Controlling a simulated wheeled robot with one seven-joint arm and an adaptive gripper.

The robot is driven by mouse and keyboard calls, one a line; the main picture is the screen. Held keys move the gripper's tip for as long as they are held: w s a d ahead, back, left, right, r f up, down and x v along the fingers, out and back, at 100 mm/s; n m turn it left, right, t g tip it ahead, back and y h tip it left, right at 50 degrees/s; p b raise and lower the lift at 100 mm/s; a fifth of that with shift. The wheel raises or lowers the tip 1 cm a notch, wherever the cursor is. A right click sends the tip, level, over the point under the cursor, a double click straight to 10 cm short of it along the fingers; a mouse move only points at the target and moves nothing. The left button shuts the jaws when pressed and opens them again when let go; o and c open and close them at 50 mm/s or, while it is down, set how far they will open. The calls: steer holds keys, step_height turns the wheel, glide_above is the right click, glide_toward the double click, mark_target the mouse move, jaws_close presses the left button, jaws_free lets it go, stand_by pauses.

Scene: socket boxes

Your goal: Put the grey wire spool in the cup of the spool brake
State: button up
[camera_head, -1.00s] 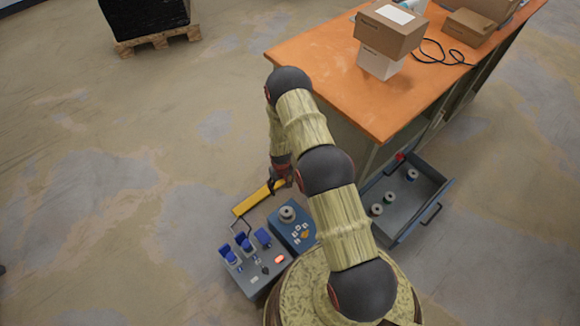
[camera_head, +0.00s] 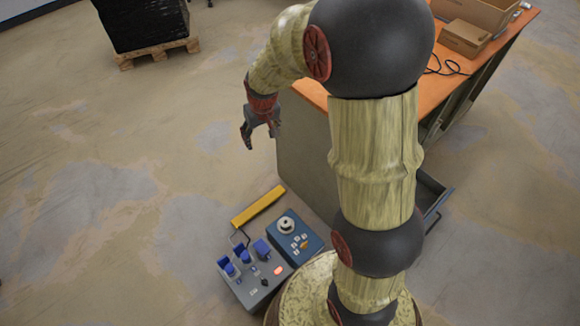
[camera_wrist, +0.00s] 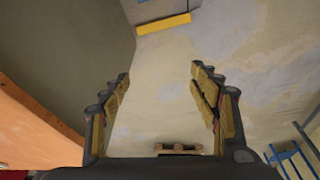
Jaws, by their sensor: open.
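My gripper (camera_head: 252,132) is open and empty, raised to the left of the orange bench. Its two fingers stand wide apart in the wrist view (camera_wrist: 160,75), with only floor between them. Below and apart from it, a blue box (camera_head: 307,243) on the floor carries a round pale-grey piece (camera_head: 287,225). It looks like the brake's cup or a spool seated in it; I cannot tell which. The open drawer (camera_head: 432,190) is mostly hidden behind my arm, and no spools show in it now.
A grey panel (camera_head: 253,286) with blue sockets and a red light adjoins the blue box. A yellow bar (camera_head: 258,206) lies behind it. The bench (camera_head: 312,92) holds cardboard boxes (camera_head: 466,38) and a black cable. Open floor lies to the left.

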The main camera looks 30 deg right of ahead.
steer(key=s+a+r+t, duration=0.1)
steer(key=s+a+r, duration=0.1)
steer(key=s+r, duration=0.8)
steer(key=s+a+r+t, duration=0.1)
steer(key=s+a+r, duration=0.2)
steer(key=s+r, duration=0.7)
steer(key=s, duration=0.7)
steer(key=shift+s+a+t, duration=0.2)
steer(key=shift+a+t, duration=0.05)
steer(key=shift+t, duration=0.05)
step_height(320, 180, up, 3)
steer(key=p, duration=0.3)
steer(key=shift+f, duration=0.25)
steer(key=shift+c, duration=0.8)
steer(key=shift+c, duration=0.5)
